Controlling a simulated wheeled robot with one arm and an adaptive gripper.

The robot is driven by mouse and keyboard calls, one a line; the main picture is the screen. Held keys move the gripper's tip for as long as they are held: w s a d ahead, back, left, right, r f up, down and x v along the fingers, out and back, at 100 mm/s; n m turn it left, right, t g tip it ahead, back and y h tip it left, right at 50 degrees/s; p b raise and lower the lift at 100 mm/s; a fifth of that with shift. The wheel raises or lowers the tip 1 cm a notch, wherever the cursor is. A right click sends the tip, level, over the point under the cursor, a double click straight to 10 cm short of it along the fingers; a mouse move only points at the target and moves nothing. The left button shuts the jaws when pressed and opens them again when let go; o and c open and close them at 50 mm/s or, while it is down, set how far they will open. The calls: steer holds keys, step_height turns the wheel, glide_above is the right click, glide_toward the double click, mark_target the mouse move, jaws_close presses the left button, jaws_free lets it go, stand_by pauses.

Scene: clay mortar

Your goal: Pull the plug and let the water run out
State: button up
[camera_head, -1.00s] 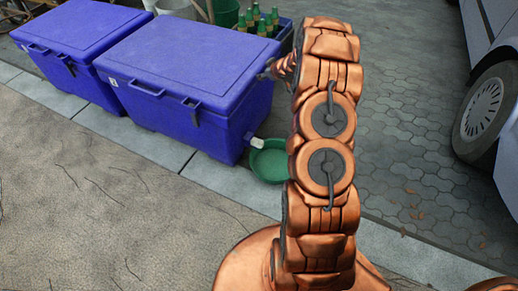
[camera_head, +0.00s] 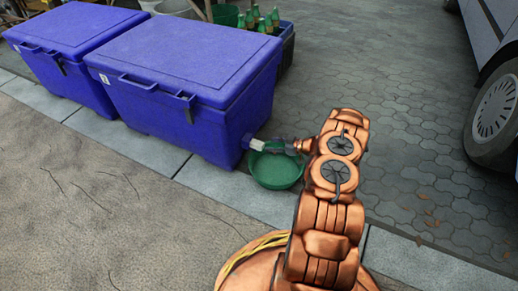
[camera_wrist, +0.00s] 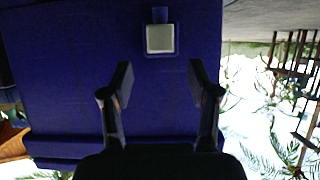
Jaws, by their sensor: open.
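The plug (camera_head: 256,144) is a small pale square piece low on the end wall of the nearer blue cooler (camera_head: 180,115). In the wrist view the plug (camera_wrist: 160,38) sits above the fingertips in the picture, roughly centred between them. My gripper (camera_head: 277,146) is beside the plug, over a round green basin (camera_head: 276,176). In the wrist view my gripper (camera_wrist: 160,75) is open and empty, its two dark fingers apart and facing the cooler wall. I cannot tell the exact gap to the plug. No water shows.
A second blue cooler (camera_head: 65,35) stands at the left. A crate of green bottles (camera_head: 265,24) stands behind the nearer cooler. A parked vehicle (camera_head: 498,90) is at the right. The paving (camera_head: 410,130) between is clear apart from a few leaves.

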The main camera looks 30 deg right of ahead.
mark_target(263, 145)
steer(key=shift+w+a+f+b, duration=0.3)
steer(key=shift+a+f, duration=0.05)
steer(key=shift+f, duration=0.1)
steer(key=b+x, duration=0.2)
steer(key=x, duration=0.2)
steer(key=shift+w+a+f, duration=0.15)
steer(key=shift+w, duration=0.2)
steer(key=shift+b+x, duration=0.3)
steer(key=shift+x, duration=0.55)
steer(key=shift+w, duration=0.1)
jaws_close()
